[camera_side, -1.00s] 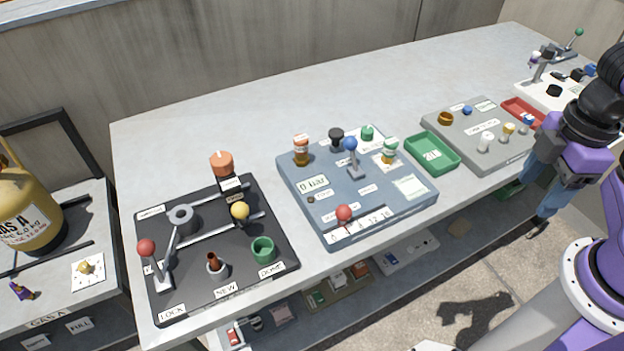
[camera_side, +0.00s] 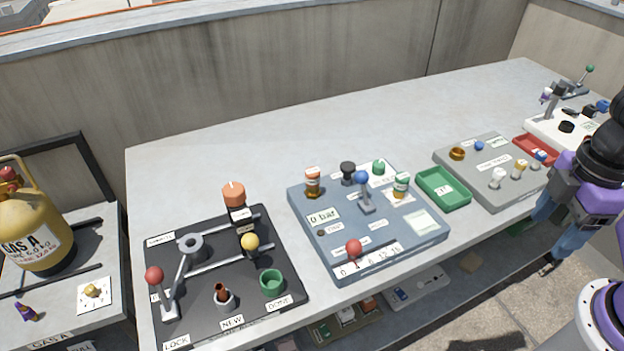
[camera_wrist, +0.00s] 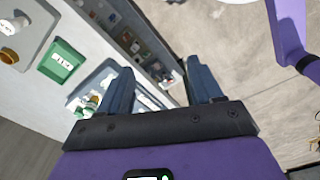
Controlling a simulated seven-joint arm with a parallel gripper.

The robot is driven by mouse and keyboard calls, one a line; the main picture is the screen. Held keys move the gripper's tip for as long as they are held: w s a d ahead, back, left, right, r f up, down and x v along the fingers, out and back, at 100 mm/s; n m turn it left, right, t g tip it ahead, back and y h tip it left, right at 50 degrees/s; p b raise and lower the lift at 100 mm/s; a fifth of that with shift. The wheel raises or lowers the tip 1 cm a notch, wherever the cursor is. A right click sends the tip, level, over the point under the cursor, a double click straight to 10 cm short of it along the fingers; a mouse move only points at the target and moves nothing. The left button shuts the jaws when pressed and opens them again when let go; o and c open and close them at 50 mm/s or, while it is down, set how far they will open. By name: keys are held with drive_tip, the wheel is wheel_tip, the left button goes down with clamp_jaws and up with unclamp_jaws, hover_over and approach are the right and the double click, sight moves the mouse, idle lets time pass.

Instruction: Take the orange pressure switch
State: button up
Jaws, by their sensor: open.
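An orange-and-white cylinder (camera_side: 312,183) stands upright at the back left of the blue-grey panel (camera_side: 330,265). A wider orange knob-shaped piece (camera_side: 233,193) stands at the back of the black panel (camera_side: 190,222). I cannot read which of the two is the pressure switch. My gripper (camera_side: 545,240) is at the far right, off the bench's front edge, open and empty, well apart from both. In the wrist view my open fingers (camera_wrist: 158,68) point past the bench edge toward the lower shelf; neither orange piece is clear there.
A green tray (camera_side: 463,202) lies between the blue-grey panel and a grey panel (camera_side: 449,166) with small knobs. Ball-topped levers rise from the panels. A yellow gas bottle (camera_side: 20,215) stands left. The bench's back is clear.

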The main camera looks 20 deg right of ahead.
wheel_tip(320, 180, up, 2)
drive_tip(key=n, duration=0.5)
hover_over(313, 170)
drive_tip(key=f, duration=1)
drive_tip(key=shift+d+f, duration=0.2)
drive_tip(key=shift+f, duration=0.15)
drive_tip(key=shift+a+f, duration=0.15)
drive_tip(key=shift+f, duration=1.3)
drive_tip(key=shift+a+f, duration=0.1)
drive_tip(key=shift+f, duration=1.3)
clamp_jaws()
